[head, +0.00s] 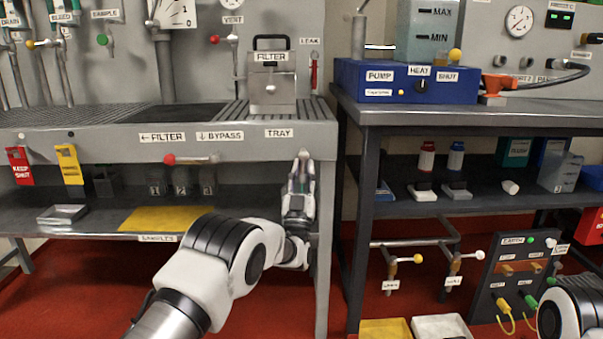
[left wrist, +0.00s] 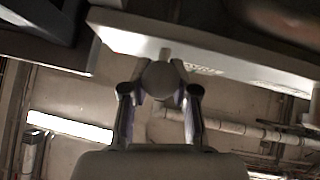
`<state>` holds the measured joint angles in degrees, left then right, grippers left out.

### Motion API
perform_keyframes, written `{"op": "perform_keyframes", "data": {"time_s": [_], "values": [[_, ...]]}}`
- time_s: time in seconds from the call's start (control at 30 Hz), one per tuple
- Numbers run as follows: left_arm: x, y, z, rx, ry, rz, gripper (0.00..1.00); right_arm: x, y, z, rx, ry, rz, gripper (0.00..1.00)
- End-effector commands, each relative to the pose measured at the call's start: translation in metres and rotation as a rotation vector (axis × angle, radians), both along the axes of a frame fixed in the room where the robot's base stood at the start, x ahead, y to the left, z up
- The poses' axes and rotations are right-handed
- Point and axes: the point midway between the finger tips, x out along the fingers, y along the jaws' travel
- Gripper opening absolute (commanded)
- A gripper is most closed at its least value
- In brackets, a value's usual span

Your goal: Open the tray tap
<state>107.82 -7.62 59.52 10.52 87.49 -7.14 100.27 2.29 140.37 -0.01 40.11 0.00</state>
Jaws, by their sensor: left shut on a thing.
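The tray tap is under the front edge of the bench, below the TRAY label (head: 279,133). In the head view my left gripper (head: 302,166) covers most of it, with a pale tip showing at the top of the fingers. In the left wrist view a round, grey tap knob (left wrist: 162,78) sits between the two fingers of my left gripper (left wrist: 160,92), which is shut on it. The angle of the tap's handle is hidden. My right gripper is out of view; only part of my right arm shows at the lower right.
A red-knobbed lever (head: 170,160) is left of my gripper, under the FILTER and BYPASS labels. Small cups (head: 181,182) stand on the shelf below, behind a yellow mat (head: 165,218). The bench leg (head: 324,250) is close on the right.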

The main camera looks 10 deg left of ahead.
Motion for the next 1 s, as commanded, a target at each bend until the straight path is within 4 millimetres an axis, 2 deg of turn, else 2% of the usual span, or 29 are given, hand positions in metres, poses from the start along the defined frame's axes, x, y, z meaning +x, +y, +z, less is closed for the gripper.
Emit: {"op": "perform_keyframes", "data": {"time_s": [0.03,0.4,0.43,0.47,0.8,1.0], "values": [[0.0,-0.002,-0.007,-0.002,0.011,-0.003,0.0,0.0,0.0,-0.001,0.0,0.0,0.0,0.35],[0.0,-0.003,-0.007,-0.005,0.012,-0.004,0.0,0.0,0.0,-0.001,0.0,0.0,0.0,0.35],[0.0,-0.003,-0.007,-0.005,0.012,-0.004,0.3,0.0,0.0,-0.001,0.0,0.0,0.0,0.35],[0.0,-0.003,-0.007,-0.005,0.012,-0.004,0.36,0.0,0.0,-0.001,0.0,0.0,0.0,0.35],[0.0,-0.002,-0.004,-0.006,0.003,-0.001,0.36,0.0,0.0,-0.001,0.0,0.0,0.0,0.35],[-0.02,-0.004,-0.023,-0.005,0.008,-0.002,0.36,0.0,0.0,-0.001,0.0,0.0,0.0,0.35]]}}
